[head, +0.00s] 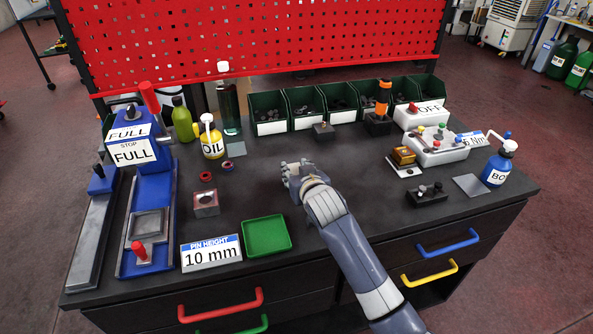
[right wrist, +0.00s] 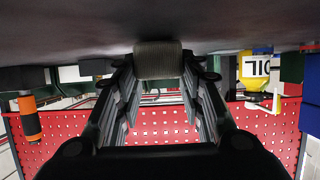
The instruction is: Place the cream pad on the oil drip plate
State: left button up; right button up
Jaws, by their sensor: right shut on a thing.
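My right gripper (head: 290,172) is low over the middle of the dark table, its arm coming in from the lower right. In the right wrist view its fingers (right wrist: 158,75) are shut on a greyish-cream block, which I take as the cream pad (right wrist: 158,58), close to the table surface. I cannot tell whether the pad touches the table. In the head view the gripper hides the pad. The thin grey oil drip plate (head: 236,149) lies flat beside the yellow oil bottle (head: 211,140), left of and behind the gripper, and looks bare. My left gripper is not in view.
A green tray (head: 267,236) and a pin height sign (head: 211,254) are at the front. Green bins (head: 268,113) line the back. Another grey plate (head: 469,185) lies right. Table between gripper and drip plate is clear.

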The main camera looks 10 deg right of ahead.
jog(key=shift+f, duration=0.15)
jog(key=o, duration=1)
jog(key=shift+c, duration=0.2)
